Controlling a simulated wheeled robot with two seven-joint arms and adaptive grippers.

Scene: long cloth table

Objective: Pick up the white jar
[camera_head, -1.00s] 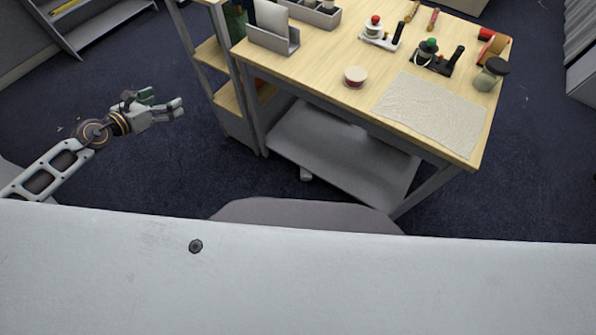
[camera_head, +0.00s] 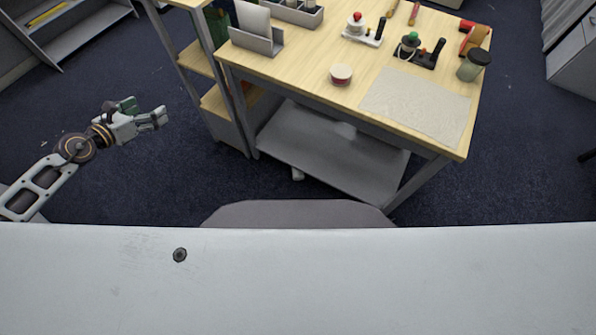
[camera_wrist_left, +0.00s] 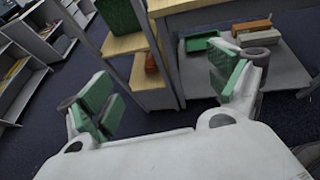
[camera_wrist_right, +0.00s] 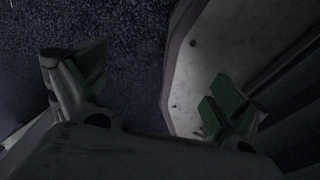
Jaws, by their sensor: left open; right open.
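A small round pot, pale with a reddish band (camera_head: 341,75), stands near the front edge of the wooden worktable (camera_head: 300,65). A pale grey-green jar with a dark lid (camera_head: 470,70) stands upright at the table's right edge. I cannot tell which of these is the white jar. My left gripper (camera_head: 144,112) is open and empty over the floor, left of the table and well apart from both; its open fingers also show in the left wrist view (camera_wrist_left: 165,88). My right gripper (camera_wrist_right: 158,88) is open and empty, seen only in the right wrist view.
A pale cloth mat (camera_head: 416,102) lies on the table. A grey holder (camera_head: 257,40), small devices and tools stand farther back. A wooden-shelved rack (camera_head: 213,100) adjoins the table's left side. A grey lower shelf (camera_head: 325,150) is under it. Dark carpet is clear around my left gripper.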

